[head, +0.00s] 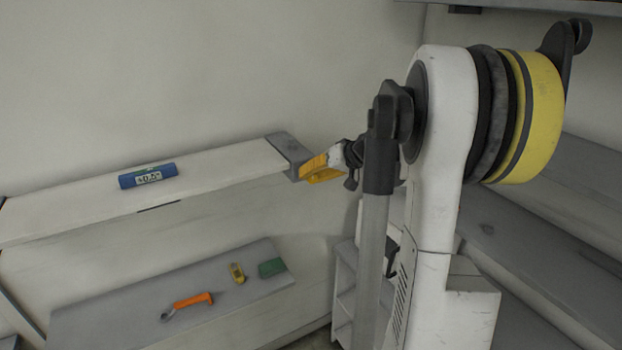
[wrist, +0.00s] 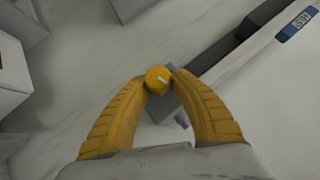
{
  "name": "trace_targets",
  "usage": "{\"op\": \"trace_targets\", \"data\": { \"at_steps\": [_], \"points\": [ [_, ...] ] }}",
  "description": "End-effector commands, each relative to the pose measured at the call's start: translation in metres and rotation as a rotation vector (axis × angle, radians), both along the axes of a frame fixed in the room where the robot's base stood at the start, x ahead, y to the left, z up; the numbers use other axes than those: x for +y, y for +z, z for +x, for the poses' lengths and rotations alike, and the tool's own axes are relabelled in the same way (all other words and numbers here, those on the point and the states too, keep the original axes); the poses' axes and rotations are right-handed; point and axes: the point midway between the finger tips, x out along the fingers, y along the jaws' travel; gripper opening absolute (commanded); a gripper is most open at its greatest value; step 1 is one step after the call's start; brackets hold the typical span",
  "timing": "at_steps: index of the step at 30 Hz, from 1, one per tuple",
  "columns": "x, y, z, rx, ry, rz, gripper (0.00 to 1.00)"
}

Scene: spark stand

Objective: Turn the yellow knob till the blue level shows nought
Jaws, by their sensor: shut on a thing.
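The yellow knob (wrist: 157,79) with a pale mark on its face sits at the end of the white beam (head: 215,170). My gripper (wrist: 160,82) has its two yellow fingers closed on the knob from both sides in the wrist view. In the head view my gripper (head: 312,170) is at the beam's grey right end, and the knob is hidden there by the fingers. The blue level (head: 148,175) lies on top of the beam, and its small display appears to read about 0.5. The level also shows at the wrist view's upper right (wrist: 294,26).
A lower grey shelf (head: 110,318) holds an orange-handled tool (head: 192,300), a small yellow item (head: 237,272) and a green item (head: 271,267). A white rack (head: 345,290) stands right of it. A grey bench (head: 540,250) runs along the right side.

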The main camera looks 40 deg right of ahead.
Motion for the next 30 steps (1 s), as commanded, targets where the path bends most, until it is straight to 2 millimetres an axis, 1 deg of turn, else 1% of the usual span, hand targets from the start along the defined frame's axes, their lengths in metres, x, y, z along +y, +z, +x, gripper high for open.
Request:
{"op": "trace_targets", "data": {
  "at_steps": [7,19,20,21,22,30],
  "points": [
    [-0.0001,-0.0012,-0.0002,-0.011,0.0,0.056,0.0],
    [0.0002,-0.0008,-0.0002,-0.013,0.0,0.063,0.0],
    [0.0002,-0.0008,-0.0002,-0.013,0.0,0.063,0.3],
    [0.0002,-0.0008,-0.0002,-0.013,0.0,0.063,0.43],
    [0.0002,-0.0008,-0.0002,-0.013,0.0,0.063,0.5],
    [-0.0001,-0.0004,-0.0002,-0.014,0.0,0.063,0.5]
  ]
}}
